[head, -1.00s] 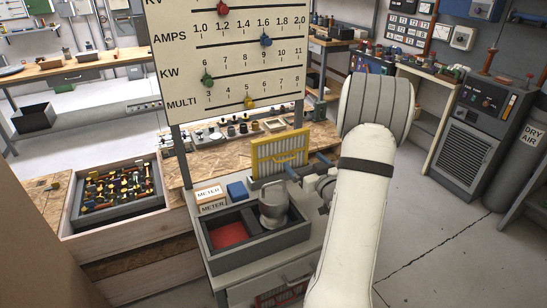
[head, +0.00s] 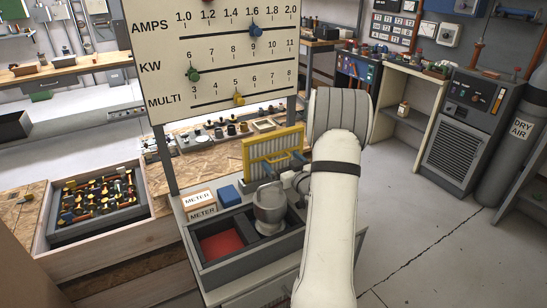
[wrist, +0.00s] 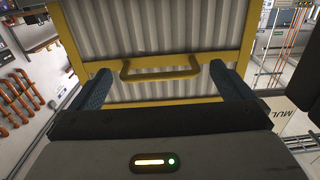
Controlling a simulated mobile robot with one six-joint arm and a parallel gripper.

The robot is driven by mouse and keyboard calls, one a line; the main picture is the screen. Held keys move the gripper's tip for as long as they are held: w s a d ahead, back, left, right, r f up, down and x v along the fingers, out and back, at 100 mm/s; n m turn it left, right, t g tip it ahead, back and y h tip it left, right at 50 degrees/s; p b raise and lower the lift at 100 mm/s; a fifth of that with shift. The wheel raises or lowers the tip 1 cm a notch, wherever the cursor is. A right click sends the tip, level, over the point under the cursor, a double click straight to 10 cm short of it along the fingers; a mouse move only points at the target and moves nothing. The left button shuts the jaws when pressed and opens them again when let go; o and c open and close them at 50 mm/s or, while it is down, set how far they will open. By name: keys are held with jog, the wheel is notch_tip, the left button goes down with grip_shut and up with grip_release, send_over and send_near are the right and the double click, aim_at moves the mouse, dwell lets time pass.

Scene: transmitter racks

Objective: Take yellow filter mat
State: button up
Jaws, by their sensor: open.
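The yellow filter mat (head: 272,148) is a yellow frame with a pleated grey panel. It stands upright behind the dark bin on the workstation in the head view. In the wrist view the mat (wrist: 165,40) fills the upper middle, with a yellow handle bar (wrist: 160,73) across its face. My gripper (wrist: 163,84) is open, its two blue fingers apart to the left and right of the handle. In the head view my gripper (head: 285,161) is at the mat's right side, partly hidden by my arm. Contact with the handle cannot be told.
A dark bin (head: 204,261) with a red-floored compartment stands in front of the mat. A blue block (head: 229,196) and METER labels (head: 200,205) lie left of it. A crate of parts (head: 97,208) is at left; floor at right is clear.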

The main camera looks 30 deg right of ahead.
jog(key=shift+w, duration=0.85)
jog(key=shift+c, duration=0.2)
jog(key=shift+d, duration=0.1)
jog(key=c, duration=1.1)
